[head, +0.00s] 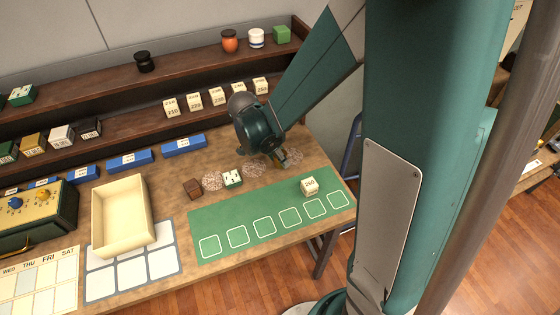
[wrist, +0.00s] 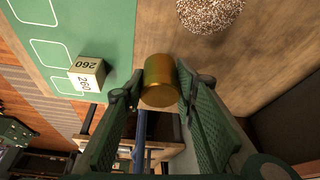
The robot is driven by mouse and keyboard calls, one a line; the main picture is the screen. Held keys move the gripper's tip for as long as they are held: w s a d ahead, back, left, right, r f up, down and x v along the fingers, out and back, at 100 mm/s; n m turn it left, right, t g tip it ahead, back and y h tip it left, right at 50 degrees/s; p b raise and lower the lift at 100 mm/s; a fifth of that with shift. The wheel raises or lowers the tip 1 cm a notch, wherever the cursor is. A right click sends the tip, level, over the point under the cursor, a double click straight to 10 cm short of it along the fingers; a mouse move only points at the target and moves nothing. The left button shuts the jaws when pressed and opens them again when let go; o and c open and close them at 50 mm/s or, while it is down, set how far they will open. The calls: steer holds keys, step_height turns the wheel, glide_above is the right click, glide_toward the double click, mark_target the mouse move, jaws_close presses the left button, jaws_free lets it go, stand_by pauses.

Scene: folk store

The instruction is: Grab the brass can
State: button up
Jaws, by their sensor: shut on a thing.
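The brass can (wrist: 160,78) is a small golden cylinder between the fingertips of my gripper (wrist: 161,92) in the wrist view. My gripper is shut on it, with one finger on each side. In the head view my gripper (head: 281,159) is low over the back right of the wooden table, behind the green mat. There the can is mostly hidden by the gripper. I cannot tell whether it touches the table.
The green mat (head: 222,222) with white outlines bears a cream 260 cube (head: 310,186). A cream tray (head: 96,217) stands left. Shelves rise behind.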

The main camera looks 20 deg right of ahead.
mark_target(284, 152)
steer(key=shift+r+p, duration=0.4)
steer(key=shift+r, duration=2.65)
